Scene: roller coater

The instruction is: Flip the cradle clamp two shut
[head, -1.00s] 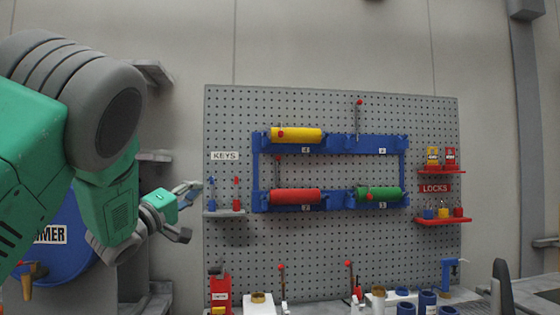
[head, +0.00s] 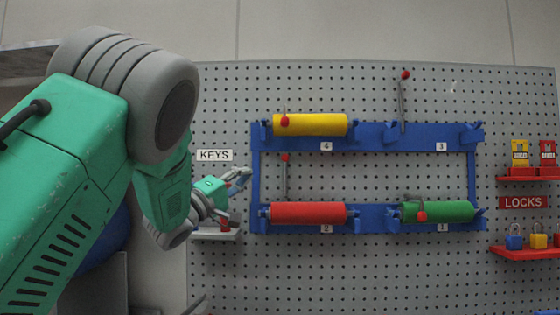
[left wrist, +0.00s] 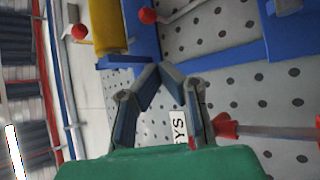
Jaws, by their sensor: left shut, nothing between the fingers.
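In the head view, cradle clamp two is a thin lever with a red knob (head: 285,157), standing upright above the red roller (head: 308,213) in the cradle labelled 2. Its knob and part of the lever also show at the top of the left wrist view (left wrist: 147,15). My left gripper (head: 243,178) is left of this clamp, by the rack's left edge, apart from the knob. In the left wrist view its fingertips (left wrist: 164,69) are together with nothing between them. The blue rack (head: 380,136) hangs on the pegboard. My right gripper is out of view.
A yellow roller (head: 310,125) with its clamp knob low against it sits above, and a green roller (head: 438,212) at lower right. Clamp three's knob (head: 405,74) stands upright. The keys shelf (head: 217,234) is just below my left gripper. Lock shelves (head: 528,178) are at right.

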